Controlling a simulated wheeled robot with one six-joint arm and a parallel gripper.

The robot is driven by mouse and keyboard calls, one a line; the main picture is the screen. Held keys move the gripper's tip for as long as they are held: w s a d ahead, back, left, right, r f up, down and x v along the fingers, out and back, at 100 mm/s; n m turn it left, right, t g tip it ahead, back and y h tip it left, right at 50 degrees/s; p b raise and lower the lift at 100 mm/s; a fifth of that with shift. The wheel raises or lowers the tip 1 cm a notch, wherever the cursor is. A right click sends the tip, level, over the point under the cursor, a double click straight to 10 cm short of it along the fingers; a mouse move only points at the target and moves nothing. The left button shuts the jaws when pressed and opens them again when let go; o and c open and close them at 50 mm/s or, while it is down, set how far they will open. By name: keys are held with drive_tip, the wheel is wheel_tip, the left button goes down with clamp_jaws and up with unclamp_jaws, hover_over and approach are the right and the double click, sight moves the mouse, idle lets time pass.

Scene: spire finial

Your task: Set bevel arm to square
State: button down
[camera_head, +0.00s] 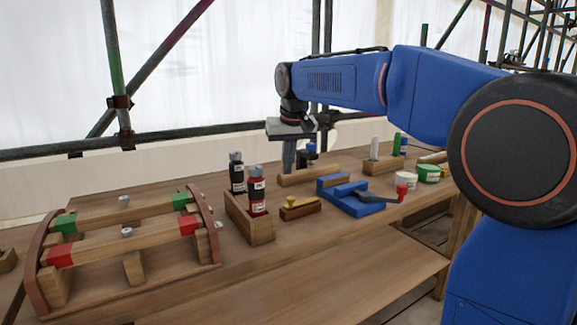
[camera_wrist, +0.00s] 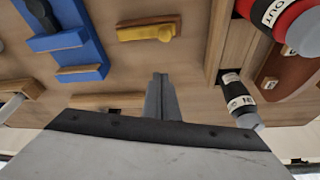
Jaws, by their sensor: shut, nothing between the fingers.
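A blue fixture (camera_head: 358,205) stands on the bench right of centre, with a dark lever-like arm (camera_head: 382,197) lying across it at a slant. I take this for the bevel, but cannot be sure. The fixture also shows at the upper left of the wrist view (camera_wrist: 68,40), with part of the dark arm (camera_wrist: 42,12) at the top edge. My gripper (camera_head: 288,168) points down above the back of the bench, behind and left of the blue fixture. In the wrist view its fingers (camera_wrist: 160,85) are together and empty, apart from everything.
A wooden block with a yellow piece (camera_head: 300,207) lies left of the fixture. A wooden box (camera_head: 250,222) holds black and red bottles. A wooden rack with red and green marks (camera_head: 125,277) stands left. Tubs (camera_head: 428,173) stand right. The front bench is clear.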

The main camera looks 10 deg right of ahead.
drive_tip(key=x, duration=0.7)
drive_tip(key=shift+f, duration=0.25)
drive_tip(key=s, duration=0.3)
drive_tip(key=shift+r, duration=0.15)
drive_tip(key=shift+s+d, duration=0.1)
drive_tip(key=shift+s, duration=0.35)
drive_tip(key=shift+s, duration=0.15)
